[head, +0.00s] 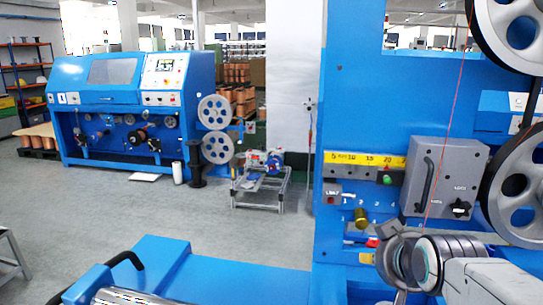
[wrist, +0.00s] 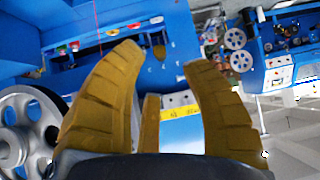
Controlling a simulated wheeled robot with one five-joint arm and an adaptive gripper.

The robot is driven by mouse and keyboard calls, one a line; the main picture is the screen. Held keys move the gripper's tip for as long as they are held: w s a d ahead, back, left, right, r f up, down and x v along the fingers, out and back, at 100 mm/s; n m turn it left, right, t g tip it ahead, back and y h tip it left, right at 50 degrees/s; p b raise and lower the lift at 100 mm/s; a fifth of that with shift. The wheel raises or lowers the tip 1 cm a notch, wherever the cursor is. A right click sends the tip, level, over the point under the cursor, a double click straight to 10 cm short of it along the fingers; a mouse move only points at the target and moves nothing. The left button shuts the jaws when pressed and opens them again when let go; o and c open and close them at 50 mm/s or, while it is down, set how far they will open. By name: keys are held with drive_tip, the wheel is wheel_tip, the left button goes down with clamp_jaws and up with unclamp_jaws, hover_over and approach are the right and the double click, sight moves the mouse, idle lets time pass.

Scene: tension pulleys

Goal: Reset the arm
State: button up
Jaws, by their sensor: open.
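My gripper (wrist: 166,58) shows in the wrist view with its two ribbed yellow-brown fingers spread wide apart. Nothing is between them. In the head view my pale arm link (head: 490,283) reaches in at the lower right, in front of the blue machine (head: 350,100); the gripper's fingers cannot be made out there. In the wrist view the blue machine panel lies beyond the fingers, with a yellow scale (wrist: 180,112) seen in the gap. A grey spoked pulley (wrist: 18,130) is close on the left of that view.
The near machine carries a yellow scale (head: 365,160), a grey box with a black handle (head: 440,180), a brass knob (head: 361,218) and large pulleys (head: 500,190) at right. A thin red wire (head: 443,130) runs down. Open grey floor (head: 120,215) lies left, before another blue machine (head: 120,90).

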drive_tip(key=s+a+g+p, duration=0.2)
drive_tip(key=s+g+p, duration=0.1)
drive_tip(key=s, duration=0.7)
drive_tip(key=s+a+n+g+y+p, duration=0.1)
drive_tip(key=s+g+p, duration=0.2)
drive_tip(key=s+p, duration=0.3)
drive_tip(key=s, duration=0.4)
drive_tip(key=shift+a+f+g, duration=0.3)
drive_tip(key=shift+a+g, duration=0.1)
drive_tip(key=shift+d, duration=0.1)
